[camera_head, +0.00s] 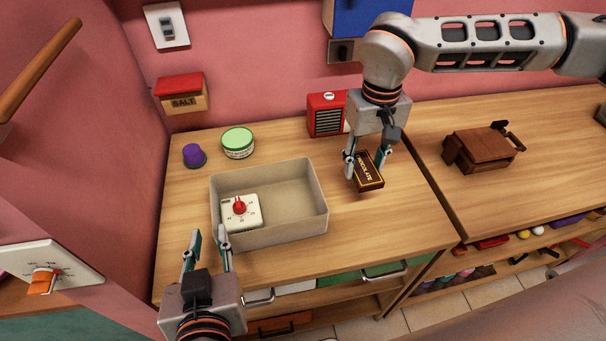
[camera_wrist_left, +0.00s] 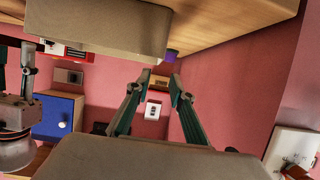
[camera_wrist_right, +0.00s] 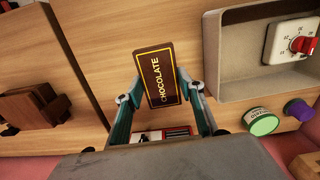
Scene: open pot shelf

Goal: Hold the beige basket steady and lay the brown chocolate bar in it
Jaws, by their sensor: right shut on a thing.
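The beige basket (camera_head: 290,226) stands on the wooden counter in the head view, with a white timer (camera_head: 243,213) with a red knob inside it at the left. Its wall also shows in the left wrist view (camera_wrist_left: 110,28). My left gripper (camera_head: 208,236) is open and empty, close to the basket's front left corner; whether a finger touches the wall is unclear. The brown chocolate bar (camera_head: 369,172) is right of the basket, between the fingers of my right gripper (camera_head: 366,164). The right wrist view shows the bar (camera_wrist_right: 158,78) tilted between the shut fingers (camera_wrist_right: 163,92).
A green-lidded tub (camera_head: 238,142) and a purple-topped item (camera_head: 194,155) stand behind the basket. A red radio-like box (camera_head: 327,115) stands at the back, near my right arm. A brown wooden object (camera_head: 482,148) lies on the right counter.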

